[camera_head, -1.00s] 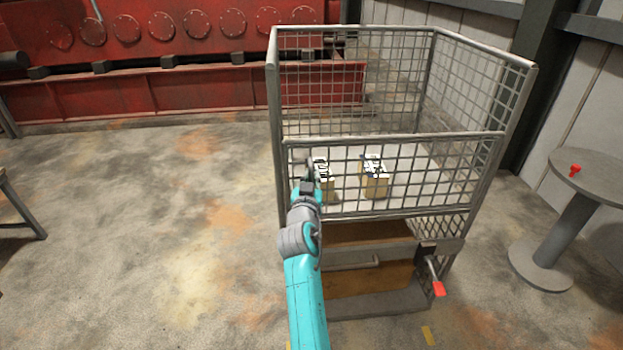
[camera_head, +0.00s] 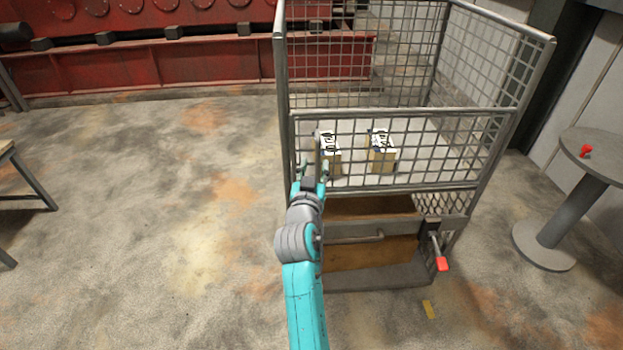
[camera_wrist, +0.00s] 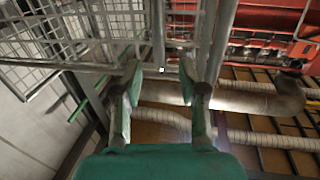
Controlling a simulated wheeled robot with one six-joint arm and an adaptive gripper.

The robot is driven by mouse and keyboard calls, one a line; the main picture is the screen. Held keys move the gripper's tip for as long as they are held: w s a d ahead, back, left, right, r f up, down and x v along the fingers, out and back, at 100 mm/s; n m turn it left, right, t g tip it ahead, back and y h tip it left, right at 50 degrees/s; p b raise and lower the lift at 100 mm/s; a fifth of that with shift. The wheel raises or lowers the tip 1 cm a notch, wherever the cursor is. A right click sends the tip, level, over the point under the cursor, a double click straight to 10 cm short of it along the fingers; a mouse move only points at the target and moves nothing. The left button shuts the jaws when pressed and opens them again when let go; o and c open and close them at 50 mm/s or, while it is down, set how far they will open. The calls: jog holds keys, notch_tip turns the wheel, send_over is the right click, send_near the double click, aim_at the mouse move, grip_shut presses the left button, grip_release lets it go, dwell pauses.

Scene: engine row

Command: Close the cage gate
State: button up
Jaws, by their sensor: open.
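The wire cage (camera_head: 280,75) stands right of centre in the head view. Its lower front mesh panel (camera_head: 430,150), which looks like the gate, has a round top rail and sits close to the front posts; I cannot tell whether it is fully closed. My gripper (camera_head: 312,166) is at the panel's left end, near the left front post. In the wrist view, my gripper (camera_wrist: 160,72) is open, with a grey upright bar (camera_wrist: 158,30) showing between and beyond the fingers. I cannot tell whether a finger touches it. A red-tipped lever (camera_head: 441,263) hangs at the cage's lower right.
Two small boxes (camera_head: 381,158) are inside the cage. A brown panel with a grey handle (camera_head: 355,238) is below. A round pedestal table (camera_head: 600,155) with a red object stands right. A stool or table edge (camera_head: 35,180) is at left. The floor left of the cage is clear.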

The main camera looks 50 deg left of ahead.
jog(key=shift+v, duration=2.15)
jog(key=w+d+f+h, duration=0.1)
jog(key=w+d+f, duration=0.1)
jog(key=d+f, duration=0.7)
jog(key=s+d+f+m+h, duration=0.1)
jog(key=s+d+f, duration=0.25)
jog(key=d, duration=0.65)
jog(key=s+d+f+h, duration=0.15)
jog(key=d+f, duration=0.35)
jog(key=d, duration=0.5)
jog(key=s+d+f+m+h, duration=0.1)
jog(key=s+d+f, duration=0.35)
jog(key=d, duration=0.55)
jog(key=s+d+r+m+t+h, duration=0.15)
jog(key=s+d+m+h, duration=0.3)
jog(key=s+d, duration=1.5)
jog(key=s+d+r+m+h, duration=0.1)
jog(key=s+d+r+h, duration=0.1)
jog(key=s+r, duration=0.4)
jog(key=shift+s+d+r+h, duration=0.3)
jog(key=shift+s+d, duration=0.2)
jog(key=shift+s, duration=0.5)
jog(key=shift+m+g, duration=0.25)
